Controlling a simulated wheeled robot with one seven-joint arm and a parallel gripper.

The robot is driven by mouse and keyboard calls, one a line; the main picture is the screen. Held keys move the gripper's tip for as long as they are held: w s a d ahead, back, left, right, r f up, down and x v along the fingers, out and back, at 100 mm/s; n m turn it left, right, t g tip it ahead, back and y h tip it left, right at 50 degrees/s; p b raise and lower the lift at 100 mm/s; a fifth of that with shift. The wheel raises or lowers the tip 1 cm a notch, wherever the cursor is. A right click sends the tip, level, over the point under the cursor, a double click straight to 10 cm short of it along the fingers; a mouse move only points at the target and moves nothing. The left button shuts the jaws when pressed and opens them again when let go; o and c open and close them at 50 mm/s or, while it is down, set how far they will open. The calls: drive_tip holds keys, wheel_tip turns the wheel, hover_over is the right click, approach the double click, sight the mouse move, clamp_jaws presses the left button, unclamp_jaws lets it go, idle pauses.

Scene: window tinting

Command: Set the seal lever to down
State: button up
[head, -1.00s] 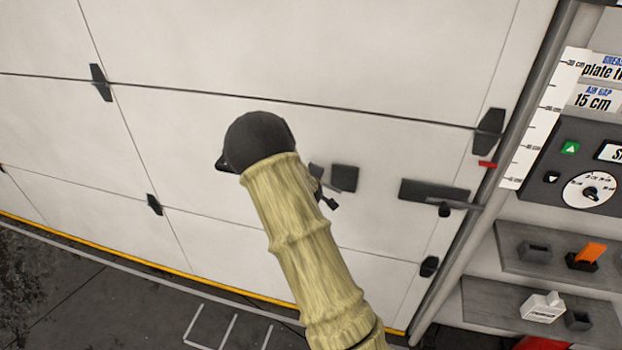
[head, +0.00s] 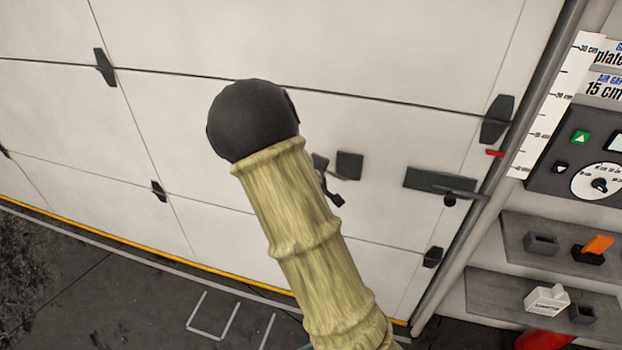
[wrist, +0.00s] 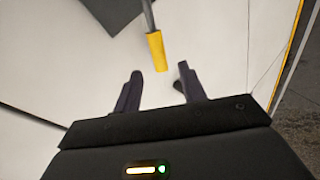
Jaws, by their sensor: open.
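A lever with a grey rod and a yellow grip (wrist: 156,50) shows in the wrist view, coming from a dark plate (wrist: 112,12) on the white door. I take it to be the seal lever; no label shows on it. My gripper (wrist: 160,75) is open, and its two dark fingers point toward the yellow grip. The grip lies just beyond and between the fingertips, with nothing held. In the head view my arm covers the gripper, and the yellow grip is not visible. A dark square plate (head: 349,165) shows right of my wrist there.
The white panelled door (head: 400,240) fills the middle. A dark latch plate with a bar (head: 432,179) is at its right side. Right of the door frame are a control panel with a dial (head: 597,184) and shelves (head: 515,235) with small holders. Dark floor lies below.

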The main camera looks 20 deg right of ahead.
drive_tip(key=v, duration=0.8)
drive_tip(key=shift+s+a+r, duration=0.2)
drive_tip(key=shift+r, duration=0.05)
drive_tip(key=s+a+f+m+g+y, duration=0.1)
drive_tip(key=s+a+m+g, duration=0.3)
drive_tip(key=s, duration=0.5)
drive_tip(key=s+a+f+m+g+y, duration=0.1)
drive_tip(key=s+a+m+g+y, duration=0.2)
drive_tip(key=s, duration=0.6)
drive_tip(key=shift+a+f+m+g+y, duration=0.15)
drive_tip(key=shift+a+m+g+y, duration=0.35)
drive_tip(key=shift+a, duration=0.45)
